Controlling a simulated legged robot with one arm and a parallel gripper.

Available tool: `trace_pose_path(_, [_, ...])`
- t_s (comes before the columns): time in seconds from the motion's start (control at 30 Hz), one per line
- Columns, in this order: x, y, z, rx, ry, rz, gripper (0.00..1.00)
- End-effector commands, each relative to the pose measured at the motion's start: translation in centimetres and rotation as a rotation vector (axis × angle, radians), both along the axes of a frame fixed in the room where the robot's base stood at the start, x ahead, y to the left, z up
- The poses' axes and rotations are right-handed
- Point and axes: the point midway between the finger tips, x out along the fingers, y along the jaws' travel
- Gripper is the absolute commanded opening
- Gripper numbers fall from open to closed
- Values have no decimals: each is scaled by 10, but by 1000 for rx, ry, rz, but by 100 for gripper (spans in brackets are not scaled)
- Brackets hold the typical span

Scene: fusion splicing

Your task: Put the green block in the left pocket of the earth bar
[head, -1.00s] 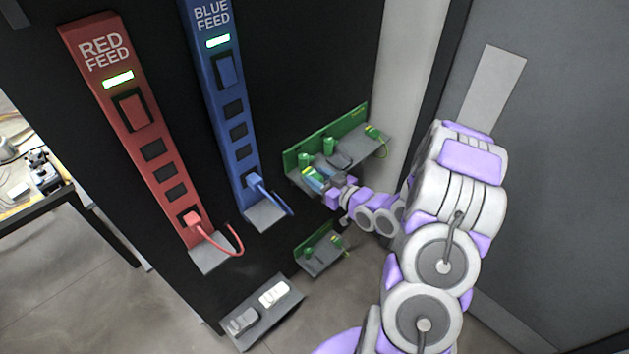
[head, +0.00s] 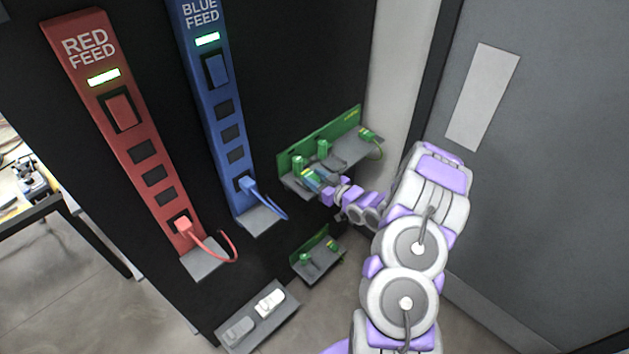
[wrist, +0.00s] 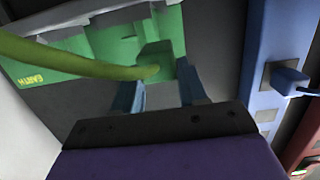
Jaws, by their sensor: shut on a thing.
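The earth bar (head: 318,136) is a green back plate over a grey shelf, on the dark panel in the head view. Its green plate, marked EARTH, also shows in the wrist view (wrist: 85,50). My gripper (head: 313,178) is at the left part of the bar. In the wrist view its two blue fingers (wrist: 158,88) are shut on a dark green block (wrist: 153,56), which has a thick yellow-green cable (wrist: 70,62). The block is in front of lighter green parts of the bar. I cannot tell whether it is seated; the pocket is mostly hidden.
A blue feed strip (head: 214,110) with a plugged-in blue cable stands left of the bar; a red feed strip (head: 120,125) is further left. A smaller green holder (head: 318,258) and a grey tray (head: 258,318) are below. A grey door is at the right.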

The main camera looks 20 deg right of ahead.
Motion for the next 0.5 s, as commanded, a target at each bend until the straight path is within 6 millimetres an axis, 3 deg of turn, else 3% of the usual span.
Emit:
trace_pose_path(0.1, [19,-6,-3,-5,-2,0,10])
trace_pose_path(0.4, [36,-13,-4,0,-1,-1,10])
trace_pose_path(0.5, [36,-13,-20,3,2,1,10])
